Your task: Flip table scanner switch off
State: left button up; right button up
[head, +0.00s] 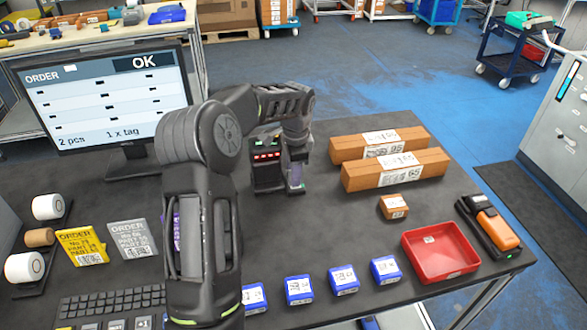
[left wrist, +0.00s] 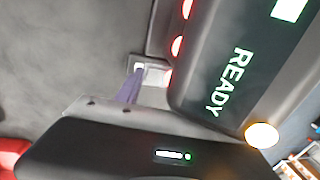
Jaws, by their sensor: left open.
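The table scanner (head: 266,172) is a dark box with a row of red lights, standing near the back middle of the table. In the left wrist view, the scanner (left wrist: 225,60) fills the upper right, with red lights and a lit "READY" display. A small pale switch (left wrist: 157,73) is on its side, low by the table. My left gripper (head: 296,186) points down just right of the scanner and is open, with nothing held. In the left wrist view, a purple finger (left wrist: 132,88) reaches the switch's edge; I cannot tell whether it touches. My right gripper is not in view.
Two long cardboard boxes (head: 395,171) lie right of the gripper, with a small box (head: 393,207), a red tray (head: 440,251) and an orange handheld scanner (head: 495,230) nearer the right edge. Several blue boxes (head: 342,279) line the front. A monitor (head: 108,98) shows "OK".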

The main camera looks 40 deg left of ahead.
pick_arm(q)
grip_shut()
jog(key=p, duration=0.3)
jog(key=g+h+p, duration=0.1)
jog(key=p, duration=0.1)
jog(key=shift+w+a+r+h+p, duration=0.25)
jog(key=shift+a+h+p, duration=0.05)
jog(key=shift+p, duration=0.1)
jog(key=shift+a+f+g+h+p, duration=0.1)
jog(key=shift+f+g+h+p, duration=0.15)
jog(key=shift+g+h+p, duration=0.25)
grip_release()
jog(key=shift+f, duration=0.1)
